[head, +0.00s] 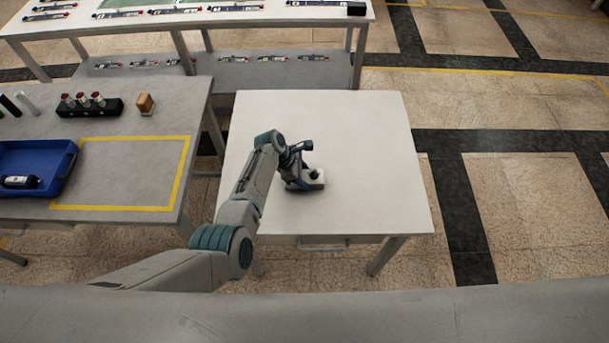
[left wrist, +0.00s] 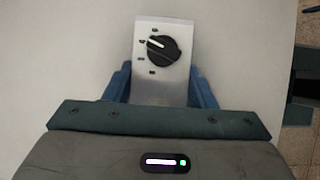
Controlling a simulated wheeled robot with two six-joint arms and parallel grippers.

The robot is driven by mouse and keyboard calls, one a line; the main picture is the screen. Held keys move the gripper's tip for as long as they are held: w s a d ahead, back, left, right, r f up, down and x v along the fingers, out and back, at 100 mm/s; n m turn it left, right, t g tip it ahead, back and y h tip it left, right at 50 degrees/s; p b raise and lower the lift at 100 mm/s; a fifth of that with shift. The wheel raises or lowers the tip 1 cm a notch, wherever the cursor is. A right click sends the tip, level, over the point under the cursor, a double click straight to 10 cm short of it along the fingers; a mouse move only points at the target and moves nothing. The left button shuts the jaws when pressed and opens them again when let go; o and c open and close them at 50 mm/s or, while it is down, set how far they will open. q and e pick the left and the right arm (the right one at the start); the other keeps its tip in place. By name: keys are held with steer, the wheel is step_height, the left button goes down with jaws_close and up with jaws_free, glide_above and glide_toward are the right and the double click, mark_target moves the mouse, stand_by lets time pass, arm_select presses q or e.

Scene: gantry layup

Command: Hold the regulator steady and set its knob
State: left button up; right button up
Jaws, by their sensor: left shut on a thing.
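The regulator (head: 318,183) is a small light box with a black knob, standing on the white table. In the left wrist view the regulator (left wrist: 152,92) shows its face, with a round black knob (left wrist: 163,50) that has a white pointer line. The pointer points up and left, towards one of several small dark marks. My left gripper (head: 304,182) is shut on the regulator. Its blue fingers lie on both sides of the body in the left wrist view, below the knob, and leave the knob uncovered. My right gripper is not in view.
The white table (head: 370,150) is otherwise bare, with free room around the regulator. A grey table at left holds a blue tray (head: 62,175), a black rack (head: 90,108), a brown block (head: 146,103) and a yellow-taped area. A long bench (head: 250,15) stands at the back.

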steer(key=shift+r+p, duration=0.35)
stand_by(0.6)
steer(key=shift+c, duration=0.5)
